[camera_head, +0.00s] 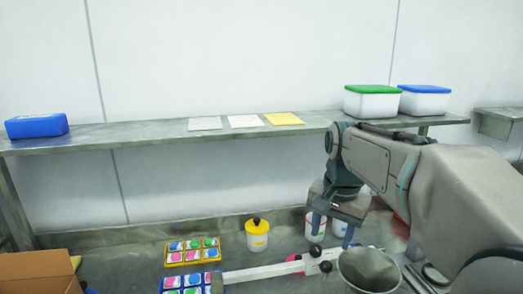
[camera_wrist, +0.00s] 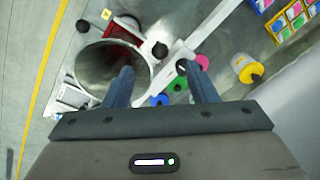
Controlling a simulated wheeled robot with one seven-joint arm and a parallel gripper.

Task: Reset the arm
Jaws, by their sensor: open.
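My gripper (camera_head: 332,232) hangs fingers down at the right of the head view, below the shelf's front edge. In the wrist view my gripper (camera_wrist: 163,85) shows two blue-grey fingers spread apart with nothing held between them. Below the fingers are a round metal drum (camera_wrist: 100,70) and a long light-coloured bar with dark knobs (camera_wrist: 215,25). The drum also shows in the head view (camera_head: 368,268), just right of the bar's end (camera_head: 270,270). My arm covers the area behind and to the right of the drum.
A metal shelf (camera_head: 130,135) holds a blue box (camera_head: 36,126), papers (camera_head: 243,121), a green-lidded tub (camera_head: 372,103) and a blue-lidded tub (camera_head: 423,100). Below stand a yellow-and-white jar (camera_head: 257,238), trays of coloured packs (camera_head: 191,252) and a cardboard box (camera_head: 38,272).

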